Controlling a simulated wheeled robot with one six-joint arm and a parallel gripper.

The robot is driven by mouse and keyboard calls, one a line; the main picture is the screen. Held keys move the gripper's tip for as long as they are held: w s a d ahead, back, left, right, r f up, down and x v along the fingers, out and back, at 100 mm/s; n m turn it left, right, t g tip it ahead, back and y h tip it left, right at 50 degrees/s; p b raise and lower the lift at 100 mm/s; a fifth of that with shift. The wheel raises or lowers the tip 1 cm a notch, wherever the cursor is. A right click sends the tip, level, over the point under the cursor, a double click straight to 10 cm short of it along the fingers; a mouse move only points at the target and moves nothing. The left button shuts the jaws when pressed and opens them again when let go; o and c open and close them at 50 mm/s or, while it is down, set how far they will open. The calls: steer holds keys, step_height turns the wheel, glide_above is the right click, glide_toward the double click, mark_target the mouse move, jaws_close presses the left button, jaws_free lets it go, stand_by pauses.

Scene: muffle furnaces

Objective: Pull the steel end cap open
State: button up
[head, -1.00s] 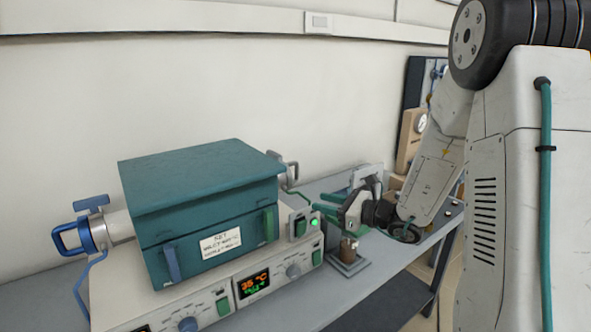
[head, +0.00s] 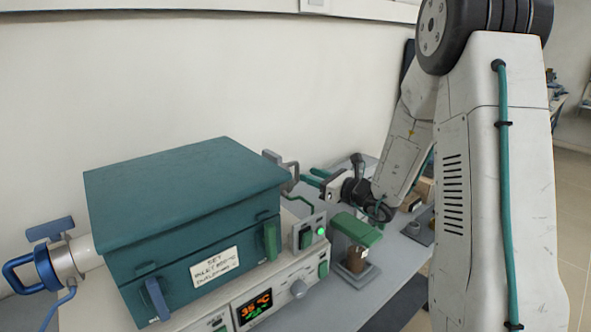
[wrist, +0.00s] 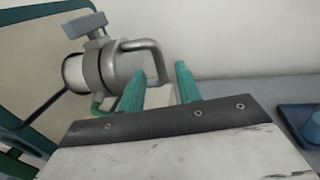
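The steel end cap (wrist: 92,68) is at the right end of the teal furnace, with a grey block on top and a looped handle (wrist: 152,46) in the wrist view. In the head view, the cap's grey handle (head: 289,172) shows at the furnace's back right corner. My gripper (wrist: 160,82) is open, its two green fingers pointing at the handle. In the wrist view, the handle's outer bar appears in the gap between the fingertips. I cannot tell whether either finger touches it. In the head view, my gripper (head: 308,177) is just right of the handle.
The teal furnace (head: 190,190) sits on a control unit with a lit display (head: 255,308). A blue-handled cap (head: 48,268) is at its left end. A green block (head: 357,229) stands above a small holder in front of my gripper. The wall is close behind.

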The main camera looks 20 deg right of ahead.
mark_target(297, 168)
steer(key=x, duration=0.6)
steer(key=shift+a, duration=0.1)
jaws_close()
